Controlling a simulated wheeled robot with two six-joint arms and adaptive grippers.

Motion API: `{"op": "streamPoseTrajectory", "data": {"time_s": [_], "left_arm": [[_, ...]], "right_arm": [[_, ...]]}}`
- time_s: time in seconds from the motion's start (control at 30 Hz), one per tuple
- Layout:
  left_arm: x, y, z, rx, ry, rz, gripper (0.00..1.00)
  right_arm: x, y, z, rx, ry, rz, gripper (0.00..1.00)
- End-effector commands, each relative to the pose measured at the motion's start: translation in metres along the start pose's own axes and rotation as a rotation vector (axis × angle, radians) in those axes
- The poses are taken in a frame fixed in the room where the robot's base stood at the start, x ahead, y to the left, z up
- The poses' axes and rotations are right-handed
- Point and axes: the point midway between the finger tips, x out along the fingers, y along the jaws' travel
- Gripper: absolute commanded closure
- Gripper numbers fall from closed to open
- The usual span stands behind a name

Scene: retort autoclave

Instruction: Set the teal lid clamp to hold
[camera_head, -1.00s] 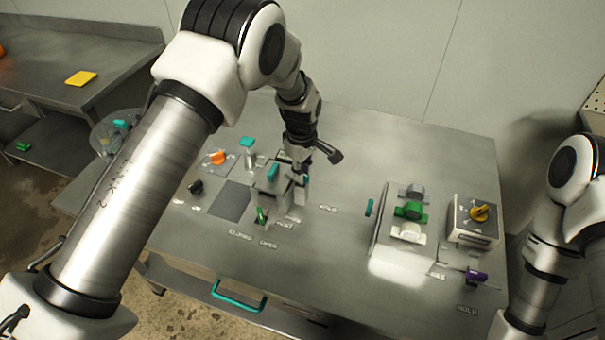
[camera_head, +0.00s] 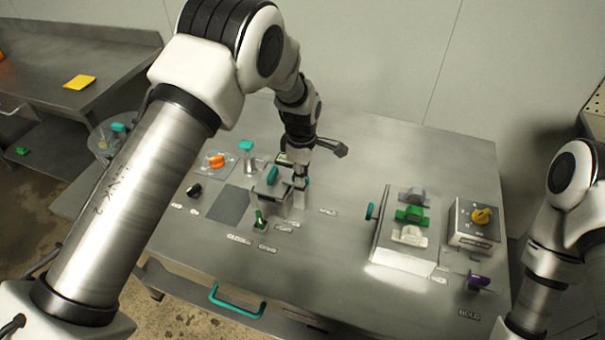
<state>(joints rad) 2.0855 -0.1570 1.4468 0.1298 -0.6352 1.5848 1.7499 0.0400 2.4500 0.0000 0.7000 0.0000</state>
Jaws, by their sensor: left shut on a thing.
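My left gripper (camera_head: 300,188) points down at the right side of a small grey box (camera_head: 270,190) on the steel table. A teal piece (camera_head: 307,182), which looks like the lid clamp, shows at its fingers and is mostly hidden by them. The gripper is shut on this piece. Another teal handle (camera_head: 272,175) stands on top of the box, just left of the gripper. Small labels lie on the table in front and to the right; their words are too blurred to read surely. Only part of my right arm shows at the right edge, without its gripper.
A green lever (camera_head: 259,218) stands close in front of the box. An orange knob (camera_head: 216,160) and a teal-topped post (camera_head: 247,147) are to the left. A panel with grey, green and white knobs (camera_head: 411,214) and a yellow-knob box (camera_head: 475,223) are to the right.

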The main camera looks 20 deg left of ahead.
Motion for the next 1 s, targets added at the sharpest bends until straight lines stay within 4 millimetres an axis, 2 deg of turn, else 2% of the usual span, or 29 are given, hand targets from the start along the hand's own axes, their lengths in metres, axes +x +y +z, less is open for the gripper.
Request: {"op": "streamPoseTrajectory", "data": {"time_s": [0.07, 0.1, 0.17, 0.47, 0.57, 0.67, 0.9, 1.0], "left_arm": [[0.003, -0.003, -0.001, -0.001, 0.001, -0.008, 1.00], [0.003, -0.003, -0.001, -0.001, 0.001, -0.008, 0.81], [0.003, -0.003, -0.001, -0.001, 0.001, -0.008, 0.60], [0.001, -0.001, 0.000, 0.000, 0.000, -0.004, 0.59], [-0.007, 0.000, -0.001, 0.000, 0.000, -0.002, 0.59], [-0.025, 0.000, -0.001, 0.000, 0.000, -0.001, 0.59], [-0.086, 0.000, -0.003, -0.002, -0.001, -0.001, 0.59], [-0.104, 0.000, -0.004, -0.002, -0.002, -0.003, 0.59]], "right_arm": [[0.001, 0.000, 0.000, 0.000, 0.000, 0.000, 0.34], [0.001, 0.000, 0.000, 0.000, 0.000, 0.000, 0.34], [0.001, 0.000, 0.000, 0.000, 0.000, 0.000, 0.34], [0.000, 0.000, 0.000, 0.000, 0.000, 0.000, 0.34], [0.000, 0.000, 0.000, 0.000, 0.000, 0.000, 0.34], [0.000, 0.000, 0.000, 0.000, 0.000, 0.000, 0.34], [0.000, 0.000, 0.000, 0.000, 0.000, 0.000, 0.34], [0.000, 0.000, 0.000, 0.000, 0.000, 0.000, 0.34]]}}
